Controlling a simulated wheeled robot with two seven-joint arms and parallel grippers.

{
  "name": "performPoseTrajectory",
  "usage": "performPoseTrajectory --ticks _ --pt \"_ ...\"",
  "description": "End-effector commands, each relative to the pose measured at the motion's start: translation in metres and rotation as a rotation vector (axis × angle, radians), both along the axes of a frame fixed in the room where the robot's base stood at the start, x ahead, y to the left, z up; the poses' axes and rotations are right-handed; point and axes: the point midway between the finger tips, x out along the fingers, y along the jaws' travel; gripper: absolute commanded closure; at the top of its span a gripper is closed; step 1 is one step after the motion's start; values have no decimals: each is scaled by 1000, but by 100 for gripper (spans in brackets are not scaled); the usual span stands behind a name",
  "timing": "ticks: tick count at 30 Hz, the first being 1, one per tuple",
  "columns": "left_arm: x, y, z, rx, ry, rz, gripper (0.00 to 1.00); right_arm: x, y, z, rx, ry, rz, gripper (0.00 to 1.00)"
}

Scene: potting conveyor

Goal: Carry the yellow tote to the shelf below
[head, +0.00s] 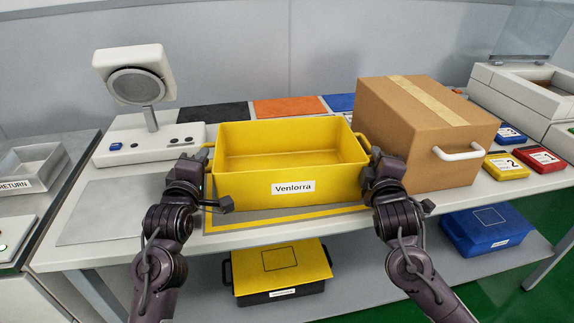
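The yellow tote (244,188), labelled Venlorra, is upright on the worktable, and its visible inside is empty. A yellow outline on the tabletop shows along its front. My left gripper (196,163) is at the tote's left-end handle, and my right gripper (372,158) is at its right end. Both seem to touch the handles, but the fingers are largely hidden, so their closure is unclear. The lower shelf (370,265) runs under the table. It holds a yellow-lidded dark tote (280,262) left of centre and a blue tote (487,228) on the right.
A cardboard box (415,140) with a white handle stands close right of the tote. A white device with a round head (135,85) stands at the back left. Yellow and red boxes (506,164) lie at the right. Shelf room shows between the two stored totes.

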Motion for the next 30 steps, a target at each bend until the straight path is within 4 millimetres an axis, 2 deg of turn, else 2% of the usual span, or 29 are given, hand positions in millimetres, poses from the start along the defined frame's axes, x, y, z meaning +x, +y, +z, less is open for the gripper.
performPoseTrajectory --ticks 11,17,30 --pt "0 0 -2 1 4 0 100 0 0 0 1 0 0 100" --pt "0 0 3 2 1 0 100 0 0 5 2 -3 -1 100" --pt "0 0 44 3 1 0 100 0 0 47 4 -5 -1 100"
